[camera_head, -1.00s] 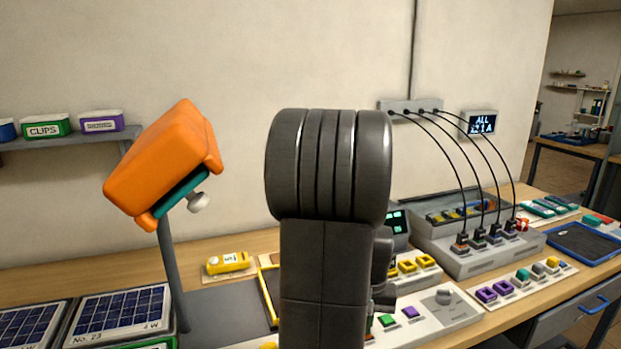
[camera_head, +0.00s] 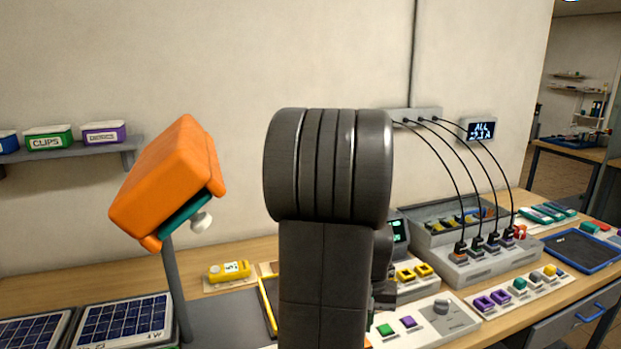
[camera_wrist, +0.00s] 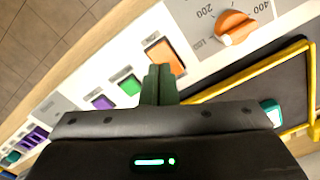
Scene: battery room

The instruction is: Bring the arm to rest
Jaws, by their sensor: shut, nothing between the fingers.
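My arm rises in the middle of the head view, its dark grey links standing in front of the workbench. My gripper (camera_wrist: 160,84) shows in the wrist view with its two dark green fingers together and nothing between them. It hangs over the front of a white control panel (camera_wrist: 190,50), its tips close to an orange square button (camera_wrist: 164,55) in the picture. I cannot tell whether they touch. In the head view the gripper is hidden behind my arm.
An orange lamp-like head (camera_head: 168,185) on a grey post stands left of my arm. A yellow meter (camera_head: 229,271) and solar panels (camera_head: 122,322) lie on the bench. A grey charging dock (camera_head: 490,262) with black cables stands right. The wrist view shows an orange dial (camera_wrist: 238,27) and yellow frame (camera_wrist: 275,80).

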